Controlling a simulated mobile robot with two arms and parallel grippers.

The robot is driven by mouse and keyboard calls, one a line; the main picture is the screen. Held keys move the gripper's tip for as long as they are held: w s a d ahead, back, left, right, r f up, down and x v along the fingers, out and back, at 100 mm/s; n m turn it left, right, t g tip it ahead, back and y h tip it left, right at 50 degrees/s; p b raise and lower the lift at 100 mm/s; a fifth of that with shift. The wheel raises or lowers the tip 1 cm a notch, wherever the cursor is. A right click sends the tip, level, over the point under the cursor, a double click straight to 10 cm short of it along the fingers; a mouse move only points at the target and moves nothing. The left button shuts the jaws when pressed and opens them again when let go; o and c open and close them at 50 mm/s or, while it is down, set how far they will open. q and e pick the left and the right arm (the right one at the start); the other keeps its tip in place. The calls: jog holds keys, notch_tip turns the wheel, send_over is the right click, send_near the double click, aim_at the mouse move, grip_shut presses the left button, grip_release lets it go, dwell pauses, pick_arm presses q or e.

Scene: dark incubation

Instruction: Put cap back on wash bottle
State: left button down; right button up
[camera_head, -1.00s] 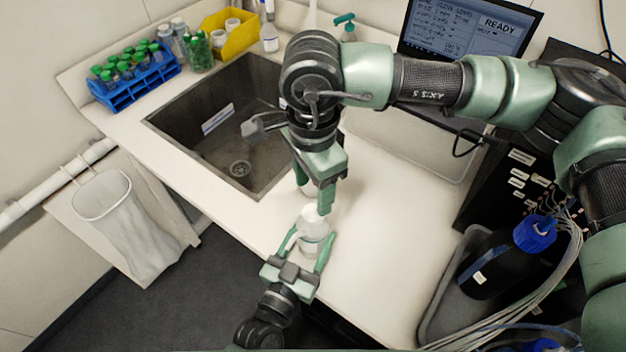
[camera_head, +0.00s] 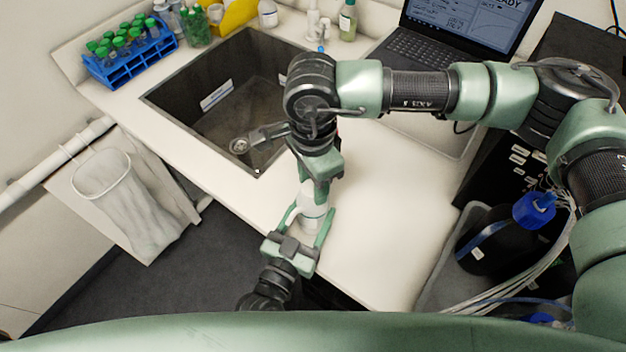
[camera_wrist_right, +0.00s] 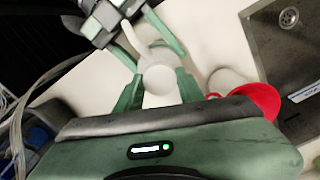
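The wash bottle (camera_head: 311,223), pale and translucent, stands upright at the counter's front edge. My left gripper (camera_head: 312,217) has its fingers on both sides of the bottle's body. My right gripper (camera_head: 313,190) points down from directly above, over the bottle's top. In the right wrist view, its fingers (camera_wrist_right: 158,88) flank a round white cap (camera_wrist_right: 158,80), seen from above in line with the bottle. A pale curved spout (camera_wrist_right: 133,38) reaches from there toward the left gripper. Whether the cap sits fully on the neck is hidden.
A white container (camera_wrist_right: 225,80) and a red object (camera_wrist_right: 258,99), partly hidden, are beside the right gripper. The sink (camera_head: 225,105) lies behind to the left. A blue tube rack (camera_head: 130,62) is at far left, and a grey tray with a blue-capped bottle (camera_head: 500,240) at right.

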jog(key=shift+m, duration=0.9)
grip_shut()
jog(key=o, duration=1.3)
grip_release()
jog(key=shift+r, duration=0.1)
pick_arm(q)
jog(key=shift+c, duration=1.5)
grip_release()
pick_arm(e)
notch_tip(320, 180, up, 12)
jog(key=shift+f, duration=0.1)
